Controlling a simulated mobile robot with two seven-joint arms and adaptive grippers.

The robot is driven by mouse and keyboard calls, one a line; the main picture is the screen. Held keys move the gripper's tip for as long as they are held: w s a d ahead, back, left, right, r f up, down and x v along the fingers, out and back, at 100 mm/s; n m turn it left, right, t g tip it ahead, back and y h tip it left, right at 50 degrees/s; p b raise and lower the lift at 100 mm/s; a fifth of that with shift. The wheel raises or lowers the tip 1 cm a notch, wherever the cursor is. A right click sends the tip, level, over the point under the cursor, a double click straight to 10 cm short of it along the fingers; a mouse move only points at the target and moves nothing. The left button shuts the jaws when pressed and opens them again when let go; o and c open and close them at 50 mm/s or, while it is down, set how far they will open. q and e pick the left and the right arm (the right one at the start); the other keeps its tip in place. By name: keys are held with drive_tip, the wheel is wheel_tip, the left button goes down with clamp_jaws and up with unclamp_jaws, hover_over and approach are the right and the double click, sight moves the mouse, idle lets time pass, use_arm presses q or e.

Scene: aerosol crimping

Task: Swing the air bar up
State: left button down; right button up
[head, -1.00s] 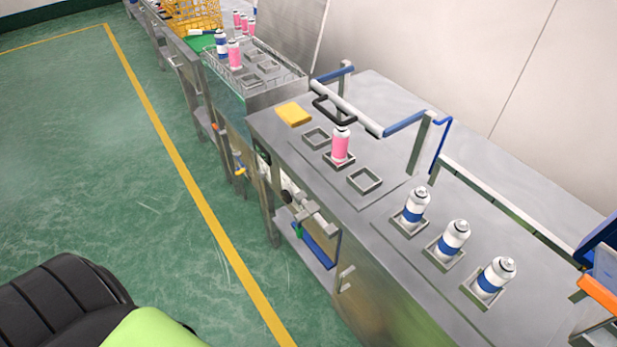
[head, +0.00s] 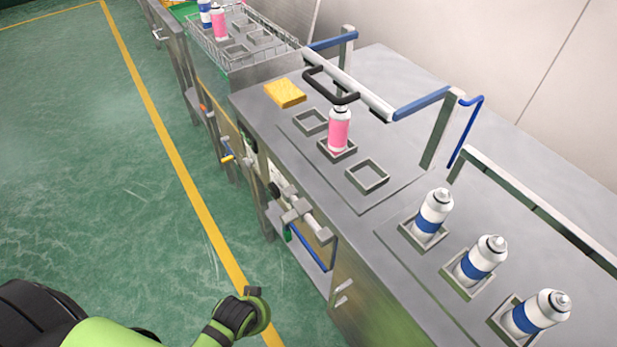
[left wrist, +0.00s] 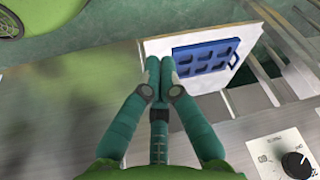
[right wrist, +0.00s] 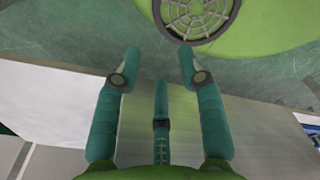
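The air bar (head: 362,93) is a pale tube with a black loop handle (head: 316,87) on blue arms and posts. It lies low across the bench behind a pink can (head: 339,130) standing in a square holder. The head view shows neither gripper clearly. In the left wrist view my left gripper (left wrist: 160,68) has its fingertips together, with nothing visible between them. In the right wrist view my right gripper (right wrist: 160,65) is open and empty, with its fingers wide apart. The air bar is in neither wrist view.
A yellow sponge-like block (head: 285,93) lies left of the pink can. Several white-and-blue cans stand in holders at right, including a near one (head: 535,313). A wire-edged tray (head: 250,62) is at the back. Green floor (head: 90,180) is free at left.

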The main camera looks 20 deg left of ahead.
use_arm(q)
drive_tip(key=w+a+r+m+t+b, duration=0.25)
drive_tip(key=w+r+m+t, duration=0.4)
drive_tip(key=w+r, duration=0.4)
drive_tip(key=w+a+r+m+t+b, duration=0.2)
drive_tip(key=w+a+r+m+t, duration=0.2)
drive_tip(key=w+r+m+t, duration=0.45)
drive_tip(key=d+r+m+h, duration=0.2)
drive_tip(key=r+m+h, duration=0.5)
drive_tip(key=m, duration=0.5)
drive_tip(key=w+d+r+m+h, duration=0.1)
drive_tip(key=d+r+m+h, duration=0.2)
drive_tip(key=r+m+h, duration=0.4)
drive_tip(key=shift+r+m+t+h, duration=0.35)
drive_tip(key=shift+m+h, duration=0.25)
drive_tip(key=shift+m, duration=2.7)
use_arm(e)
drive_tip(key=shift+w+f, duration=0.15)
drive_tip(key=shift+f, duration=1.2)
drive_tip(key=shift+w+f, duration=0.1)
drive_tip(key=shift+f, duration=1.25)
